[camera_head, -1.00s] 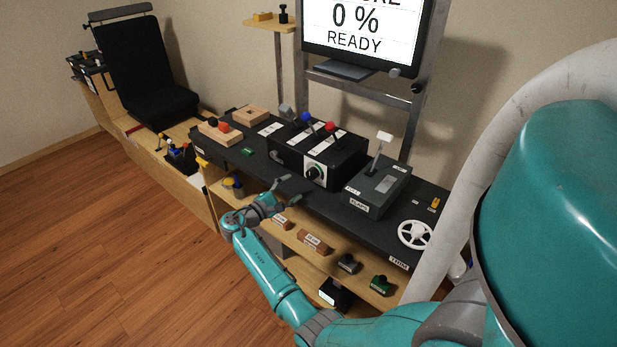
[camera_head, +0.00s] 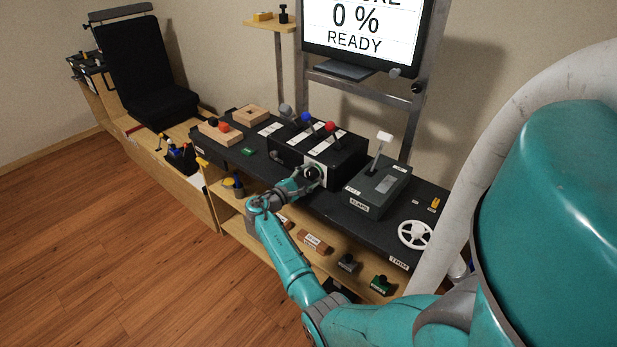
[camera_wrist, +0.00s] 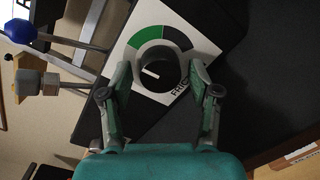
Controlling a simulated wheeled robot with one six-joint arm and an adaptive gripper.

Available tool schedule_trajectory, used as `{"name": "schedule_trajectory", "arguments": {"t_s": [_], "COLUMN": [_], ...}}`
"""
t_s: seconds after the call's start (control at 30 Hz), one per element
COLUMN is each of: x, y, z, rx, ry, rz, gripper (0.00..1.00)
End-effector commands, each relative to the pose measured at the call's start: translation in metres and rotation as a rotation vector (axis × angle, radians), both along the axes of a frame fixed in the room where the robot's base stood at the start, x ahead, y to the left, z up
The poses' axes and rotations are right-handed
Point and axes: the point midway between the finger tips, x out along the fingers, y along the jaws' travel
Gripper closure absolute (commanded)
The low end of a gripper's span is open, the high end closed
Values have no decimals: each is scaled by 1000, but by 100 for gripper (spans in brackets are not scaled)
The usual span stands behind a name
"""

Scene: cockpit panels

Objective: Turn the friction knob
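The friction knob (camera_wrist: 157,75) is a round black knob with a white pointer line. It sits on a white plate (camera_wrist: 193,40) with a green and dark arc and partly visible lettering. My gripper (camera_wrist: 159,75) is open, with one finger on each side of the knob; I cannot tell whether the fingers touch it. In the head view, my gripper (camera_head: 312,178) is at the front face of the black throttle box (camera_head: 344,170) and hides most of the knob.
Levers with grey, blue and red knobs (camera_head: 330,126) rise from the box top. The flaps box (camera_head: 378,190) with its lever stands to the right, and a white trim wheel (camera_head: 415,235) lies beyond it. A shelf (camera_head: 330,256) with small parts is below.

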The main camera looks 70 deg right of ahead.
Motion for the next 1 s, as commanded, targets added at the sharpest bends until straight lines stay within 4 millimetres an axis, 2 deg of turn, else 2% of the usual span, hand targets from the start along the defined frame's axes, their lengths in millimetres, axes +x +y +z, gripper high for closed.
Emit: {"name": "schedule_trajectory", "arguments": {"t_s": [0.03,0.17,0.2,0.57,1.0], "x": [0,0,0,0,0], "y": [0,0,0,0,0], "z": [0,0,0,0,1], "rx": [0,0,0,-21,-113], "ry": [0,0,0,-67,-356], "rz": [0,0,0,-1,0], "gripper": [58,90,93,93,93]}}
